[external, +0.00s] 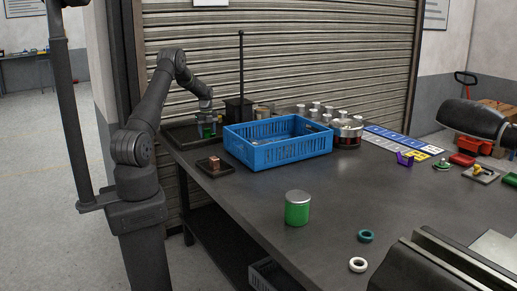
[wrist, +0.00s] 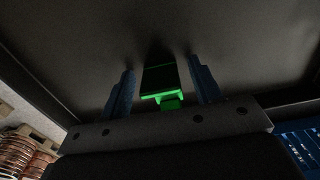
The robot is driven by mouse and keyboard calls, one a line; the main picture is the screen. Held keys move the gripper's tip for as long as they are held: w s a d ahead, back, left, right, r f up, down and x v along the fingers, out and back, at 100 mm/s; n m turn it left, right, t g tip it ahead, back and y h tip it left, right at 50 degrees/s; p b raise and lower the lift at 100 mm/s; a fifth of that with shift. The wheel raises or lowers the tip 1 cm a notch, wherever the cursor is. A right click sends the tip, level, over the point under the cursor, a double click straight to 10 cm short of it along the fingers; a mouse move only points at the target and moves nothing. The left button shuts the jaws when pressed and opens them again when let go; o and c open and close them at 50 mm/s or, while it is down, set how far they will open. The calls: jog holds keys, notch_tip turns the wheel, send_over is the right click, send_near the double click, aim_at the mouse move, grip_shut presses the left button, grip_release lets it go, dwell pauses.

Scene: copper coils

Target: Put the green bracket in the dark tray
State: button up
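The green bracket (external: 208,132) is in the dark tray (external: 181,137) at the back left corner of the table, just below my gripper (external: 206,117). In the wrist view the bracket (wrist: 163,96) shows bright green on its near edge and dark on its upper face. My gripper's two blue fingers (wrist: 163,88) stand on either side of it, with a gap visible on each side, so the gripper looks open. The dark floor around it in the wrist view is dim. Whether the bracket rests flat on the tray floor is hard to tell.
A blue crate (external: 277,142) stands right of the tray. A small dark block base with a copper-coloured cube (external: 214,163) lies in front of it. A black post (external: 240,80) rises behind.

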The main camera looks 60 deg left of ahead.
notch_tip(320, 180, up, 12)
jog(key=shift+r, duration=0.15)
dwell(0.5)
notch_tip(320, 180, down, 12)
jog(key=shift+f, duration=0.1)
jog(key=shift+a+r, duration=0.1)
jog(key=shift+r, duration=1.8)
jog(key=shift+f, duration=0.1)
